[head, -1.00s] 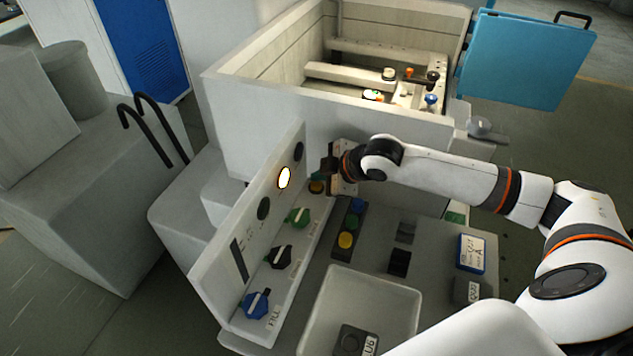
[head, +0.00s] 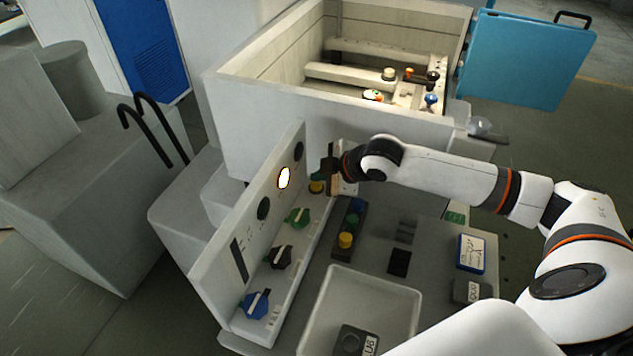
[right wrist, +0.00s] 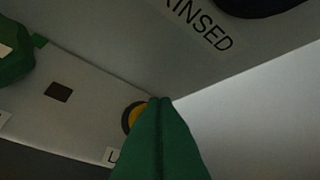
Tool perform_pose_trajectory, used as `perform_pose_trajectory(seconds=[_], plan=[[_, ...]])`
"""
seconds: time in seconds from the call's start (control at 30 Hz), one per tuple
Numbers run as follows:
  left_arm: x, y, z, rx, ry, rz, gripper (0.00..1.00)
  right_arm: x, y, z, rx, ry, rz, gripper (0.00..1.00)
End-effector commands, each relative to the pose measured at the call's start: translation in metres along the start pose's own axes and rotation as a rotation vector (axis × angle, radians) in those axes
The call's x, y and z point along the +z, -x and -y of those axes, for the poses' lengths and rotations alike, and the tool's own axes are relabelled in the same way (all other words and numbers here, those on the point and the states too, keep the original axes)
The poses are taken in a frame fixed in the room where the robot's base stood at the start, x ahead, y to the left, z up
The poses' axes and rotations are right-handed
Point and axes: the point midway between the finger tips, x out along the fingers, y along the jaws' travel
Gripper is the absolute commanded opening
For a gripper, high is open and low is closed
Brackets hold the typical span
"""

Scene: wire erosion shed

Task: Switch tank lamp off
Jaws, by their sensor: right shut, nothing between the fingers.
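A round lamp (head: 284,178) glows bright white with an orange rim on the upright panel. A yellow button in a dark ring (head: 316,187) sits on the ledge at the panel's far end. In the right wrist view the yellow button (right wrist: 132,117) is partly hidden behind my green fingertips. My right gripper (head: 325,176) is shut and empty, right beside the button in the head view. Whether the fingertips touch it, I cannot tell. A label starting with "L" (right wrist: 112,155) is mostly covered by the fingers. My left gripper is out of view.
Green (head: 297,216), black (head: 279,257) and blue (head: 256,304) knobs line the ledge. A dark box with coloured buttons (head: 347,240) and a grey tray (head: 322,318) stand to their right. The open tank (head: 262,103) rises behind, with a blue panel (head: 527,60) at its right.

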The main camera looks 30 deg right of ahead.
Motion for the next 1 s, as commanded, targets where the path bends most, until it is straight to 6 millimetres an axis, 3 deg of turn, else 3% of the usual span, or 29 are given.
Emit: perform_pose_trajectory(seconds=[1.0], plan=[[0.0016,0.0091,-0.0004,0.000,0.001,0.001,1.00,-0.0025,-0.0033,-0.0032,0.003,-0.001,-0.001,0.00]])
